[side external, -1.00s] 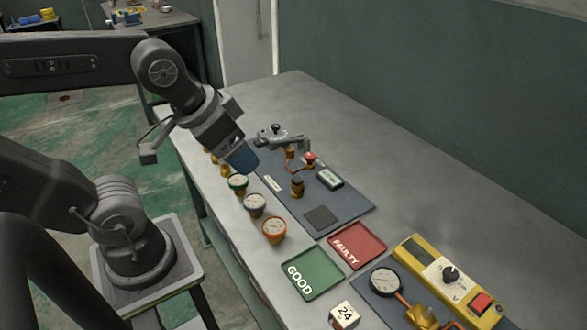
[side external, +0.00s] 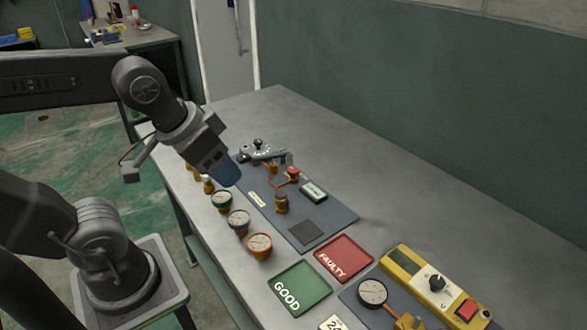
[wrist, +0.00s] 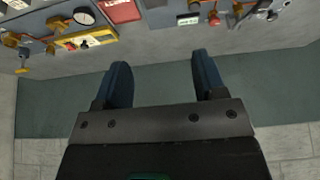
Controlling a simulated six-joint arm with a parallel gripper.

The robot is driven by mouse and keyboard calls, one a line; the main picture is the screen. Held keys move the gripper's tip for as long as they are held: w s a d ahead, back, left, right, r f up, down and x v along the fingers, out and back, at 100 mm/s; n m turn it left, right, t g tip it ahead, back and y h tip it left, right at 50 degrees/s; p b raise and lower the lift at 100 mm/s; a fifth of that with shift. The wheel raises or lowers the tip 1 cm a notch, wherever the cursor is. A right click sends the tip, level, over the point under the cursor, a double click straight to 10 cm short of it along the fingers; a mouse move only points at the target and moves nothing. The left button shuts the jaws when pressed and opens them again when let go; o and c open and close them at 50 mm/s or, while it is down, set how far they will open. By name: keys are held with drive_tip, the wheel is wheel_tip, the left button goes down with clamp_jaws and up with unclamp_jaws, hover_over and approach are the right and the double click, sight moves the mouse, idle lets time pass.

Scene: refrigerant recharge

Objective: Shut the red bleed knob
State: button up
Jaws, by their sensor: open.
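The red bleed knob (side external: 292,172) is a small red cap on copper pipework, on the dark panel (side external: 335,217) in the side external view. A small red-brown spot near the top of the wrist view (wrist: 214,20) may be the same knob; it is too small to be sure. My gripper (side external: 227,174) is above the near edge of the bench, left of the knob and apart from it. Its blue fingers are spread with nothing between them in the wrist view (wrist: 162,75).
Several round gauges stand along the near bench edge, one orange-rimmed (side external: 260,246). A grey manifold (side external: 262,152) lies behind the knob. A green GOOD tray (side external: 303,303), red FAULTY tray (side external: 343,270) and yellow meter (side external: 433,277) are to the right. The bench's far side is clear.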

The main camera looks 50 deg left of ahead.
drive_tip(key=w, duration=0.2)
drive_tip(key=w+a+r+n+g, duration=0.1)
drive_tip(key=w, duration=0.1)
drive_tip(key=w+a+r+n, duration=0.1)
drive_tip(key=w, duration=0.2)
drive_tip(key=shift+a, duration=0.1)
drive_tip(key=shift+c, duration=0.2)
drive_tip(key=n+g, duration=0.5)
drive_tip(key=n, duration=0.2)
hover_over(293, 169)
wheel_tip(293, 169, down, 10)
wheel_tip(293, 169, down, 14)
drive_tip(key=shift+r, duration=0.2)
drive_tip(key=c, duration=0.9)
